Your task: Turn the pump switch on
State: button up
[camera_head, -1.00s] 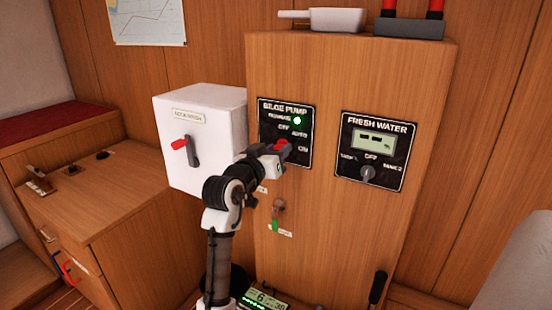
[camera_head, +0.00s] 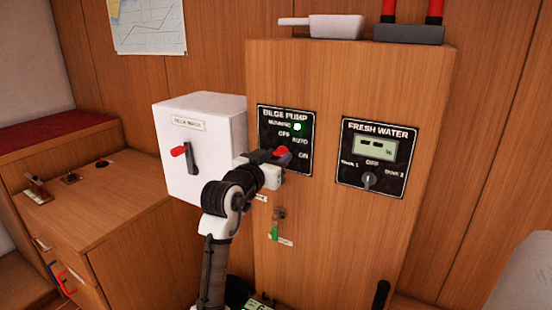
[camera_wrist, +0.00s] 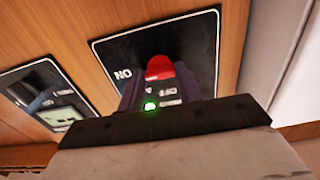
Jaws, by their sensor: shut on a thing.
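The black BILGE PUMP panel (camera_head: 263,138) is on the front of the wooden cabinet, with RUNNING, OFF, AUTO and ON labels. Its green running light (camera_head: 298,127) is lit and also shows in the wrist view (camera_wrist: 151,106). My gripper (camera_head: 279,157) is at the panel's lower part, shut on the red pump switch (camera_head: 283,151). In the wrist view the red switch (camera_wrist: 160,68) shows between my fingers, with the panel upside down and ON to its left. My gripper hides part of the switch, so its exact setting is hard to tell.
A FRESH WATER panel (camera_head: 345,150) with a grey knob (camera_head: 369,179) is to the right. A white box (camera_head: 225,130) with a red-tipped lever (camera_head: 188,155) stands left of the cabinet. A small green-ended fitting (camera_head: 276,228) is below my gripper.

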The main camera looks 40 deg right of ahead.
jog(key=o, duration=1)
jog(key=b+v, duration=0.2)
jog(key=v, duration=1.2)
jog(key=shift+d, duration=0.1)
